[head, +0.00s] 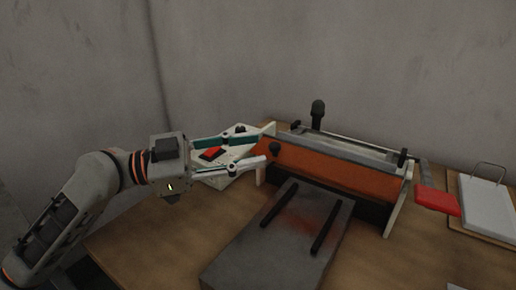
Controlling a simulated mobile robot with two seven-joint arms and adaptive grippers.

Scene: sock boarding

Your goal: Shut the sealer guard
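The sealer (396,204) stands on the table between pale end plates. Its long orange guard panel (325,169) spans the front, with a grey upper edge. The panel looks tilted; I cannot tell how far open it is. A small black knob (275,149) sits at the panel's left end. My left gripper (265,145) comes in from the left with its two fingers spread, one above the other. The tips are at the sealer's left end, close to the knob. Contact with the knob cannot be made out. My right gripper is out of view.
A grey plate (275,257) with two dark bars lies in front of the sealer. A red handle (437,200) juts out at its right. A pale box with a red switch (212,154) is behind my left fingers. A clipboard (486,194) lies far right.

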